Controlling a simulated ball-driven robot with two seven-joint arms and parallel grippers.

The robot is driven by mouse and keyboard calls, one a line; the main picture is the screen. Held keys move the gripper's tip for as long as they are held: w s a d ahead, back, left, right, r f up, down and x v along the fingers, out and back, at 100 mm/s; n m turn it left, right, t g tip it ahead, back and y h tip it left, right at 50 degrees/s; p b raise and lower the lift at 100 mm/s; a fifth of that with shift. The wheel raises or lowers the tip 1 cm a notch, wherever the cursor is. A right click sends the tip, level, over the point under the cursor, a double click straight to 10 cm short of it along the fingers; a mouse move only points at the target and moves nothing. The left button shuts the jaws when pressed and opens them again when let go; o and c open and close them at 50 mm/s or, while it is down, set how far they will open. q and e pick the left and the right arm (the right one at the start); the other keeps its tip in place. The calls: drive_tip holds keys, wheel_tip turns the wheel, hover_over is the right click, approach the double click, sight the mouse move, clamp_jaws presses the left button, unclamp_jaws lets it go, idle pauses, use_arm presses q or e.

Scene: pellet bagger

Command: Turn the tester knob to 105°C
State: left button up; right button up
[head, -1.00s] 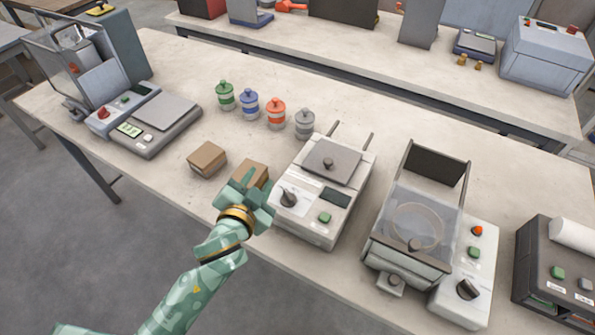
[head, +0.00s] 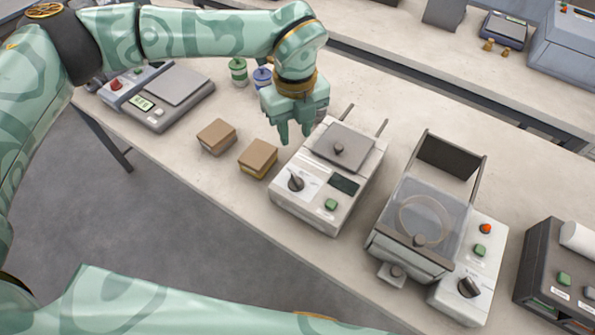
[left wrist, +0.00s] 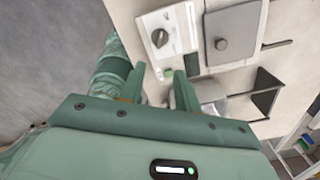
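The tester (head: 318,212) is a pale box with a grey lid (head: 352,143), a dark display (head: 343,184) and a green button (head: 331,204). Its dark knob (head: 296,182) sits on a white dial plate at the front left; the markings are too small to read. In the left wrist view the knob (left wrist: 160,38) shows beyond the fingers. My left gripper (head: 295,134) points down beside the tester's back left corner, apart from the knob. Its fingers (left wrist: 159,88) are open and empty. My right gripper is not in view.
Two brown boxes (head: 216,136) (head: 258,158) lie left of the tester. Lidded jars (head: 239,72) stand behind, some hidden by my left arm. A scale (head: 172,99) is further left. A clear-hooded machine (head: 466,262) with its own knob stands to the right.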

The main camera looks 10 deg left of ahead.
sight(296, 178)
use_arm(q)
wheel_tip(296, 178, down, 16)
drive_tip(key=shift+s+d+r+b, duration=0.1)
drive_tip(key=shift+b, duration=0.3)
clamp_jaws()
